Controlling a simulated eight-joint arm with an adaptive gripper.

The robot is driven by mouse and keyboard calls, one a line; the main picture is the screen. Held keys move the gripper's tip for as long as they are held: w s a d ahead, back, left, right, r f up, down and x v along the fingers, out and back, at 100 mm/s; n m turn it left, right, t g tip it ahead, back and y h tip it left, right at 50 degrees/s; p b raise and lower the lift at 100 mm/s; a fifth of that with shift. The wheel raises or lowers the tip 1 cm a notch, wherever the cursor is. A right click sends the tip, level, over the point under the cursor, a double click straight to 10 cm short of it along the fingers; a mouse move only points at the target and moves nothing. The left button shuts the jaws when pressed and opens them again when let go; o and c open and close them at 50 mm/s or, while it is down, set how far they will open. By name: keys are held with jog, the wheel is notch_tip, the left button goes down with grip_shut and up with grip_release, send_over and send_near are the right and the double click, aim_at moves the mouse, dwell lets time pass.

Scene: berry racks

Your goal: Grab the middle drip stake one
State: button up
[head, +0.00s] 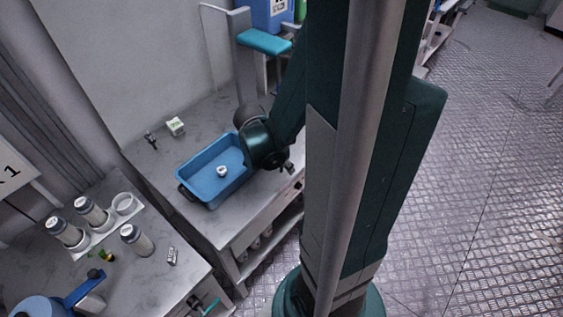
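I cannot clearly pick out any drip stake in the head view, and no row with a middle one shows. A small dark upright item (150,139) stands on the grey bench behind the blue tray; it is too small to name. My gripper (287,169) is at the end of my dark green arm, just right of the blue tray (188,193), above the bench's front edge. Its fingers are small and dark, and I cannot tell whether they are open or hold anything. My own column and arm hide much of the middle.
The tray holds a small white round item (222,171). A white and green box (176,126) sits behind it. Open metal floor (490,170) lies right.

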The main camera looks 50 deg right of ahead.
jog(key=c, duration=0.8)
jog(key=shift+o, duration=0.2)
jog(key=shift+r, duration=0.15)
jog(key=shift+r+p, duration=1.2)
jog(key=shift+r, duration=3.65)
